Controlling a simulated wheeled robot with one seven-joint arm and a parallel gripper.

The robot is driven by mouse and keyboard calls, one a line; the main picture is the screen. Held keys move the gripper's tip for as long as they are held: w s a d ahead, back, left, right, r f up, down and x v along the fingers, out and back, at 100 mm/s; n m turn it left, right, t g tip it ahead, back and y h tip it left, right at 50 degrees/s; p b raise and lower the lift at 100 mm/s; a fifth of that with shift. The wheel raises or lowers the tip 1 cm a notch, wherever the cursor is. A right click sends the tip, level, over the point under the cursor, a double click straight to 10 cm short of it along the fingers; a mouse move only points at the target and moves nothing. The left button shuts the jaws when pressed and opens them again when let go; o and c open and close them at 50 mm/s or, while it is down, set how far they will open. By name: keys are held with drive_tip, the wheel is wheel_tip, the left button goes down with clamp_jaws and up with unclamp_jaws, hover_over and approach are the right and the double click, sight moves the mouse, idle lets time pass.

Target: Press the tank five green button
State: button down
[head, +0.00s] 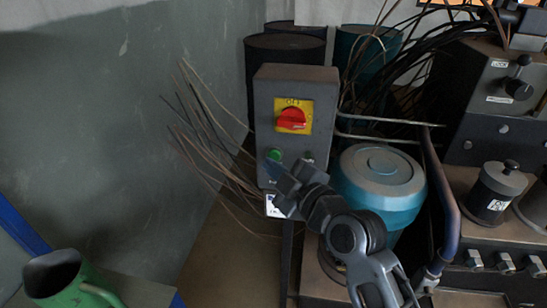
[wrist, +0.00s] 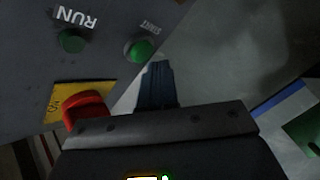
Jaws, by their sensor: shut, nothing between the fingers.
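A grey control box (head: 292,85) stands upright, with a lit green button (head: 275,154) at its lower left. The wrist view shows this green button (wrist: 140,50) with a label that looks like START. A darker green round button or lamp (wrist: 71,40) marked RUN sits beside it. My gripper (head: 273,167) is in front of the box's lower part, just below the green button. Its shut, empty fingers (wrist: 158,68) point at the brighter green button in the wrist view, with their tips close to it. I cannot tell whether they touch. No tank five label is readable.
A red rotary switch (head: 292,118) on a yellow plate sits above the buttons. A teal tank (head: 382,175) stands right of the box. Loose wires (head: 205,150) hang at its left. A green watering can (head: 65,280) is at lower left. Machinery (head: 490,110) fills the right.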

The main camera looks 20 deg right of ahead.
drive_tip(key=shift+w+d, duration=0.1)
drive_tip(key=shift+w, duration=0.1)
drive_tip(key=shift+w+d+b, duration=0.25)
drive_tip(key=shift+w+b, duration=0.15)
drive_tip(key=shift+b, duration=0.2)
idle(0.6)
drive_tip(key=shift+s, duration=0.1)
idle(0.3)
drive_tip(key=shift+s+a, duration=0.4)
drive_tip(key=shift+s, duration=0.3)
drive_tip(key=shift+s+a+p, duration=0.25)
drive_tip(key=shift+s+a, duration=0.15)
drive_tip(key=shift+s, duration=0.35)
drive_tip(key=shift+s+a+p, duration=0.3)
drive_tip(key=shift+s+a, duration=0.05)
drive_tip(key=shift+s, duration=0.35)
drive_tip(key=shift+s+a+p, duration=0.25)
drive_tip(key=shift+s+a, duration=0.15)
drive_tip(key=shift+s, duration=0.35)
